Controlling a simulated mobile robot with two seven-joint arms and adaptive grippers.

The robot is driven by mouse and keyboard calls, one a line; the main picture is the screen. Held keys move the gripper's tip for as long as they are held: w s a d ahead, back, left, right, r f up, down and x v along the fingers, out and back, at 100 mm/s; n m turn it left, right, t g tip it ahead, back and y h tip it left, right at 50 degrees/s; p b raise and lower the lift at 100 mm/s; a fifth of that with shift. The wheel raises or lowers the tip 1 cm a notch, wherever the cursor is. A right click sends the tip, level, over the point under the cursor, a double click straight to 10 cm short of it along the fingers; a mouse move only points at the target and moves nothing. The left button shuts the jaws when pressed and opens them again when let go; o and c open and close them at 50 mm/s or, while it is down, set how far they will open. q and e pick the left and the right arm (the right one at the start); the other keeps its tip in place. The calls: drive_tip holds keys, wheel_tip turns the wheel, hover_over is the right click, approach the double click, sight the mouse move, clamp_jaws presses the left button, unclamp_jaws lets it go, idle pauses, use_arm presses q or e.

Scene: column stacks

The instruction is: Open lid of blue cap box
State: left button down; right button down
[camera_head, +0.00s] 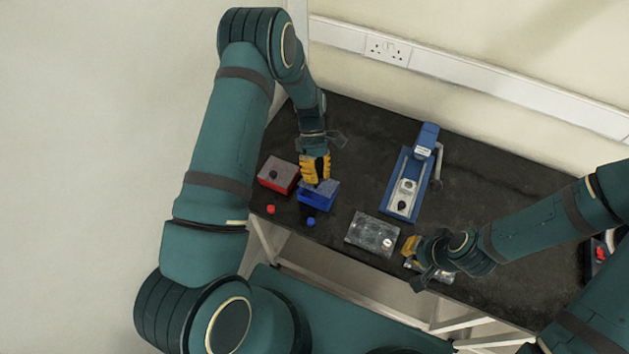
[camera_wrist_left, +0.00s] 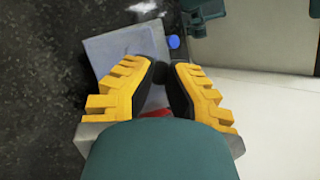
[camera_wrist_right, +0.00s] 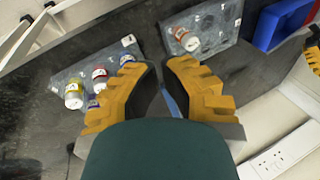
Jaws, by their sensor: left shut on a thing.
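The blue box (camera_head: 317,197) stands on the black table next to the red box (camera_head: 277,174). My left gripper (camera_head: 318,181) is over the blue box, pointing down, shut on the black knob (camera_wrist_left: 158,68) of its grey lid (camera_wrist_left: 112,48). The lid also shows partly behind the fingers in the head view (camera_head: 329,186). Blue inside walls seem to show at the front of the box, so the lid looks shifted or raised; how far is hard to tell. A blue cap (camera_head: 310,221) lies in front. My right gripper (camera_head: 410,248) is open and empty.
A red cap (camera_head: 271,209) lies in front of the red box. A clear rack (camera_head: 371,235) stands right of the blue box, with a blue device (camera_head: 407,184) behind it. Another clear rack with several small bottles (camera_wrist_right: 98,75) is near my right gripper.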

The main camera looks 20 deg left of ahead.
use_arm(q)
drive_tip(key=shift+w+d+r+g+b, duration=0.25)
drive_tip(key=shift+w+g+b, duration=0.25)
drive_tip(key=shift+g, duration=0.3)
use_arm(e)
drive_tip(key=shift+f, duration=0.65)
use_arm(q)
drive_tip(key=c, duration=0.8)
unclamp_jaws()
drive_tip(key=shift+d, duration=0.1)
drive_tip(key=shift+a, duration=0.2)
drive_tip(key=shift+w+r, duration=0.15)
drive_tip(key=v, duration=1.1)
drive_tip(key=shift+w+r, duration=0.2)
drive_tip(key=shift+a, duration=0.15)
use_arm(e)
drive_tip(key=shift+a, duration=0.1)
